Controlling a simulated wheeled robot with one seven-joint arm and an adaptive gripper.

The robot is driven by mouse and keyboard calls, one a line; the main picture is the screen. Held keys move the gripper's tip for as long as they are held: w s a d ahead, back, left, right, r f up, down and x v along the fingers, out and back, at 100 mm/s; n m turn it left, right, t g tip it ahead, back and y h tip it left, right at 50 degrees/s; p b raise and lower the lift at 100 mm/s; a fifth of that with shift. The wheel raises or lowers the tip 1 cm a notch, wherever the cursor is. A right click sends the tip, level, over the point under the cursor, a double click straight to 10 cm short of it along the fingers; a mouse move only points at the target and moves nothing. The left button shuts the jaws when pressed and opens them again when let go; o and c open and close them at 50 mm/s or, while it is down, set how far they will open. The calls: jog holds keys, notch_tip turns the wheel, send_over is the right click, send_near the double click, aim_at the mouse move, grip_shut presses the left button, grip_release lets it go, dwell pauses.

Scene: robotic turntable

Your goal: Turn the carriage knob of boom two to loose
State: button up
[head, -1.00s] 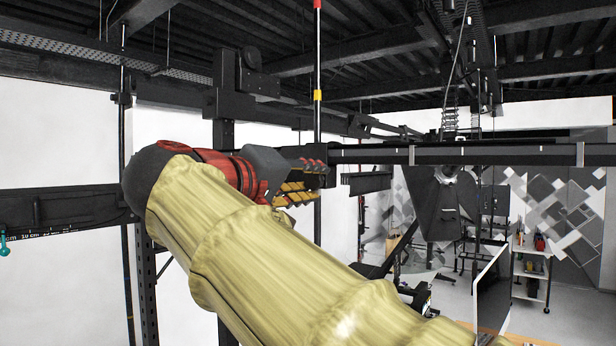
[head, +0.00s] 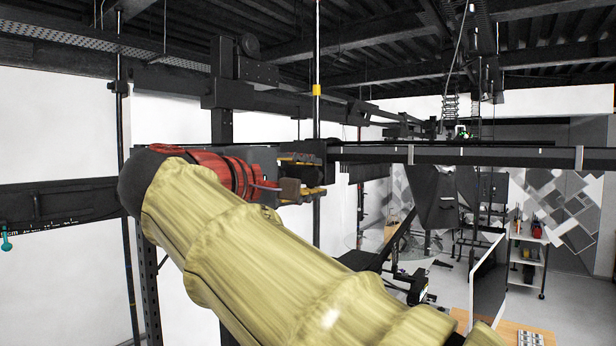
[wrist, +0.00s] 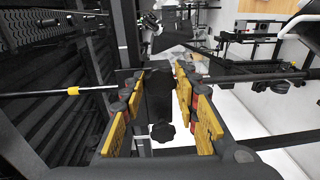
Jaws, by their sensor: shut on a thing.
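My gripper (wrist: 160,86) is shut, its yellow finger pads on both sides of a dark part at the carriage. I take this part for the carriage knob (wrist: 160,92), though its outline merges with the black carriage. A lobed black knob (wrist: 162,131) shows lower between the fingers, apart from the near pads. In the head view my gripper (head: 318,176) is at the left end of the black boom (head: 450,154), beside the upright pole (head: 317,110) with its yellow band. The gripped part is hidden there by the fingers. The knob's setting cannot be read.
A black bracket (head: 240,85) stands behind and above the gripper. A dark rail (head: 60,205) with a scale lies at the left. A shelf cart (head: 528,255) and a wooden table (head: 510,333) are at the right. Floor shows between them.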

dwell(0.4)
jog(key=o, duration=1.2)
jog(key=shift+c, duration=0.2)
jog(key=shift+a, duration=0.1)
jog(key=v, duration=1.2)
